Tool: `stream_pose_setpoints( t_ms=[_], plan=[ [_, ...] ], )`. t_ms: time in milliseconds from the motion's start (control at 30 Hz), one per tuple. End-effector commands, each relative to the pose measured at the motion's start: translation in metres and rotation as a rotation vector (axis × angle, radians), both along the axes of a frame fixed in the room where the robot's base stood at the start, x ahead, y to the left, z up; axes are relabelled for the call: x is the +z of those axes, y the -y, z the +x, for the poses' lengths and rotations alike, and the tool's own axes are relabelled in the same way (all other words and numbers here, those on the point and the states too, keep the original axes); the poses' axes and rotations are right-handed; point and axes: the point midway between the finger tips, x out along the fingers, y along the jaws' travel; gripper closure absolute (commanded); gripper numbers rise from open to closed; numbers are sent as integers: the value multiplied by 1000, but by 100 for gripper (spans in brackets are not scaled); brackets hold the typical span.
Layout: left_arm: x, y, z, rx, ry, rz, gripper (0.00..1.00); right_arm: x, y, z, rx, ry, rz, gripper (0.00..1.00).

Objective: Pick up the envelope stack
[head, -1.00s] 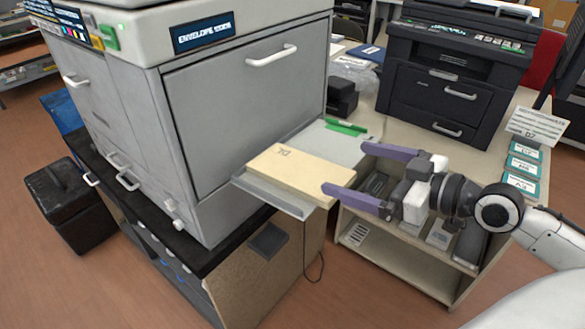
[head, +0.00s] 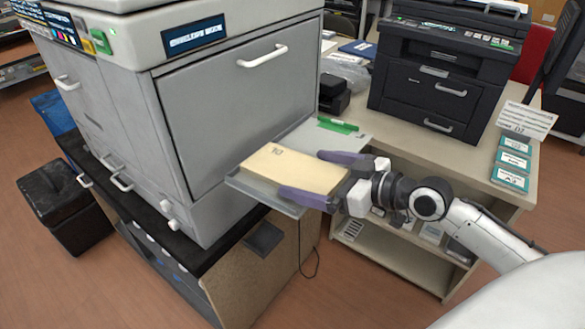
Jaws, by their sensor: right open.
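The envelope stack (head: 290,168) is a flat cream block with a small dark marking on top. It lies on the grey pull-out tray (head: 238,184) at the front of the large grey printer. My right gripper (head: 312,178) has its two purple fingers spread on either side of the stack's right end, one along the far side and one along the near side. The jaws are open, and I cannot tell whether a finger touches the stack. My left gripper is not in view.
The grey printer (head: 230,105) rises just behind and left of the tray. A black printer (head: 440,80) stands on the beige table at the back right, with several teal-labelled cards (head: 511,160) near its edge. A green strip (head: 338,125) lies beyond the stack.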

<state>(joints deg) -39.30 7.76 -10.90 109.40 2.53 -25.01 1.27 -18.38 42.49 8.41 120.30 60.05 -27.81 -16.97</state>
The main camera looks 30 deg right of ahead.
Motion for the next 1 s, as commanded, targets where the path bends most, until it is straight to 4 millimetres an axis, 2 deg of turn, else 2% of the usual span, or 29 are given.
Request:
stream_pose_setpoints(
  t_ms=[200,500,733,1000],
  plan=[
    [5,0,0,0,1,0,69,-6,-9,21,-1,1,0,0],
    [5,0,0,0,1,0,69,-9,-10,24,-1,0,-2,0],
    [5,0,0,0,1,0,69,-8,-10,24,-1,0,-1,39],
    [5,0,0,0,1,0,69,-4,-10,24,0,4,-1,40]
  ],
)
